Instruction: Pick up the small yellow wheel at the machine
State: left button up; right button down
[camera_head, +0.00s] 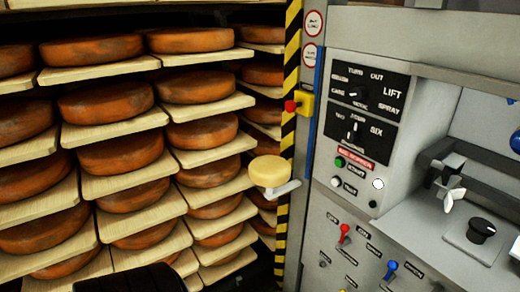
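The small yellow wheel (270,170) sits on a light grey bracket (284,189) that sticks out beside the yellow-black striped post, at the left edge of the machine (410,60). It looks like a pale yellow round cheese, lying flat. Nothing touches it from above. Neither of my grippers can be made out in the head view.
Wooden shelves (100,75) full of large orange-brown cheese wheels (92,50) fill the left. A striped post (291,60) carries a red button on a yellow box (304,103). The machine's panel has knobs and levers. A dark ribbed shape (130,279) shows at the bottom edge.

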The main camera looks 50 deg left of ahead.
aim_at(269, 171)
jog(key=k+j, duration=0.1)
jog(key=j, duration=1.45)
jog(key=k+j, duration=0.15)
jog(key=j, duration=0.6)
